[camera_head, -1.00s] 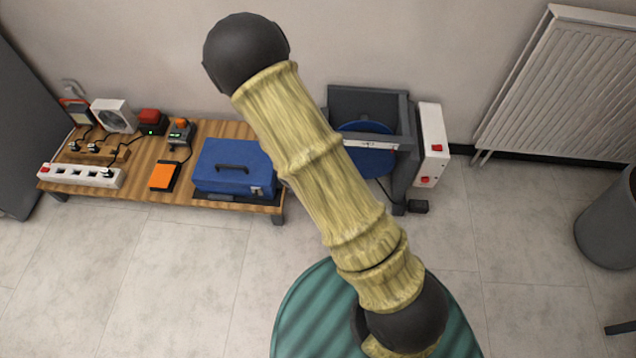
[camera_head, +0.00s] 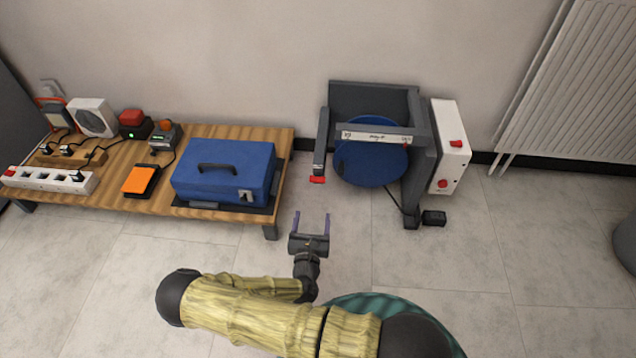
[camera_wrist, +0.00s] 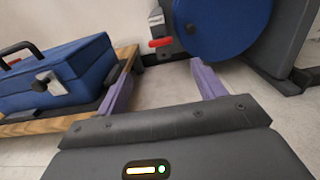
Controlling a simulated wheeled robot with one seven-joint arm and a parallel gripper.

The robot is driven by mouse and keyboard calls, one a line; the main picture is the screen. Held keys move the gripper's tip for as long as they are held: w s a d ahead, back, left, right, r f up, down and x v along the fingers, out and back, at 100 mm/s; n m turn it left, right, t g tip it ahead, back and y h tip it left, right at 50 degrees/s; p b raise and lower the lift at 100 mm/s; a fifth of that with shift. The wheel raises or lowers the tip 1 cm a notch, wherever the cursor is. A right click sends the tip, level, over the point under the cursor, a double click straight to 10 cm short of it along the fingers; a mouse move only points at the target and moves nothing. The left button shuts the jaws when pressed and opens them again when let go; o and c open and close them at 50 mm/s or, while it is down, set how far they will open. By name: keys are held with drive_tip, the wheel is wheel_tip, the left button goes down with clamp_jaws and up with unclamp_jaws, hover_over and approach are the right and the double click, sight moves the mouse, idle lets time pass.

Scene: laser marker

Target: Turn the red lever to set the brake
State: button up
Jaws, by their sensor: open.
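The red lever (camera_head: 317,180) sticks out at the lower left of the dark grey machine frame (camera_head: 415,185), beside a blue disc (camera_head: 370,165). In the wrist view the red lever (camera_wrist: 160,42) is ahead, above and between my finger tips. My gripper (camera_head: 312,213) is open and empty, in front of and below the lever, apart from it. In the wrist view its two purple fingers (camera_wrist: 160,70) are spread wide. The lever's mount is partly hidden in shadow.
A low wooden table (camera_head: 110,200) at left holds a blue case (camera_head: 222,172), an orange pad (camera_head: 140,180) and a power strip (camera_head: 48,180). A white box with red buttons (camera_head: 450,150) is on the machine's right. A radiator (camera_head: 570,90) stands at right. The floor before the machine is clear.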

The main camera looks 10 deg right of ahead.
sight(317, 182)
drive_tip(key=shift+w+r, duration=0.1)
drive_tip(key=b+x, duration=0.2)
drive_tip(key=x, duration=1.5)
drive_tip(key=shift+w, duration=0.1)
drive_tip(key=c, duration=1)
drive_tip(key=shift+o, duration=0.2)
drive_tip(key=shift+d+m+p, duration=0.15)
drive_tip(key=shift+m+p, duration=0.25)
drive_tip(key=shift+m, duration=1.1)
drive_tip(key=o, duration=1)
drive_tip(key=shift+c, duration=0.2)
